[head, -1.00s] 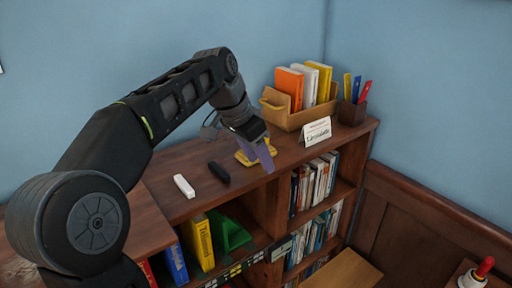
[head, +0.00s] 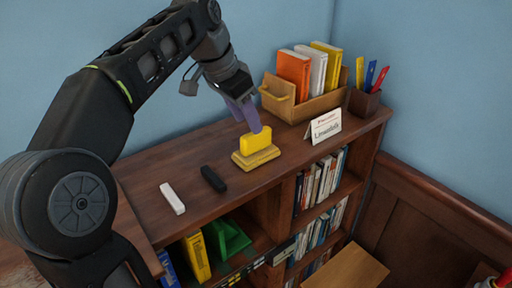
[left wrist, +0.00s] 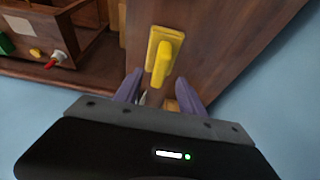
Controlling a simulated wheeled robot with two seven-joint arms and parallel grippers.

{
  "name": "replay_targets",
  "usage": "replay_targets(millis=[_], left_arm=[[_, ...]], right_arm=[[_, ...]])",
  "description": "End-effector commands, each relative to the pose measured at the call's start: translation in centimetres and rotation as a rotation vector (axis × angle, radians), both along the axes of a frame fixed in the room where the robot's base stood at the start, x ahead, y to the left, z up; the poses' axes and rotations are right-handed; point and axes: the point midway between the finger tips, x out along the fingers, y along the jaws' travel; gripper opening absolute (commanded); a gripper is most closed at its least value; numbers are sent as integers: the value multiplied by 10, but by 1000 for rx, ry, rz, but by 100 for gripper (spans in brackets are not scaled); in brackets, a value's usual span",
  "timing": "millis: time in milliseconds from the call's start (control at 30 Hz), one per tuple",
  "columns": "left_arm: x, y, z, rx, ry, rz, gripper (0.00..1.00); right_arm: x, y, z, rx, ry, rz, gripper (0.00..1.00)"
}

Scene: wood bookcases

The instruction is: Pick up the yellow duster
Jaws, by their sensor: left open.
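The yellow duster (head: 256,148) sits on top of the wood bookcase, a flat yellow base with an upright yellow block on it. It also shows in the left wrist view (left wrist: 163,52), just beyond the fingertips. My left gripper (head: 247,116) is above and just behind the duster in the head view, its purple fingers pointing down at it. In the left wrist view the fingers (left wrist: 160,92) are spread apart with nothing held between them. The fingertips overlap the duster's upper edge in the head view; I cannot tell whether they touch it. My right gripper is not in view.
A white bar (head: 172,198) and a black bar (head: 213,179) lie left of the duster. A wooden book box (head: 291,110), a pen cup (head: 364,103) and a small white sign (head: 324,126) stand to the right. Books fill shelves below.

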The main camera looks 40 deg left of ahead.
Motion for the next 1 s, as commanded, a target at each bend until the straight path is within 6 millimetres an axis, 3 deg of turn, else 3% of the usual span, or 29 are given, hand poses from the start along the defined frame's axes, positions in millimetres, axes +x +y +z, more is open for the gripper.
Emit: replay_targets(millis=[233, 633, 1000], left_arm=[[8, -3, -25, -1, 1, 1, 47], [11, -3, -27, -1, 2, 1, 47], [27, -8, -69, -1, 2, 1, 47]], right_arm=[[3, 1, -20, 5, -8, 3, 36], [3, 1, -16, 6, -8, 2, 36], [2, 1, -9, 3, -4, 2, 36]])
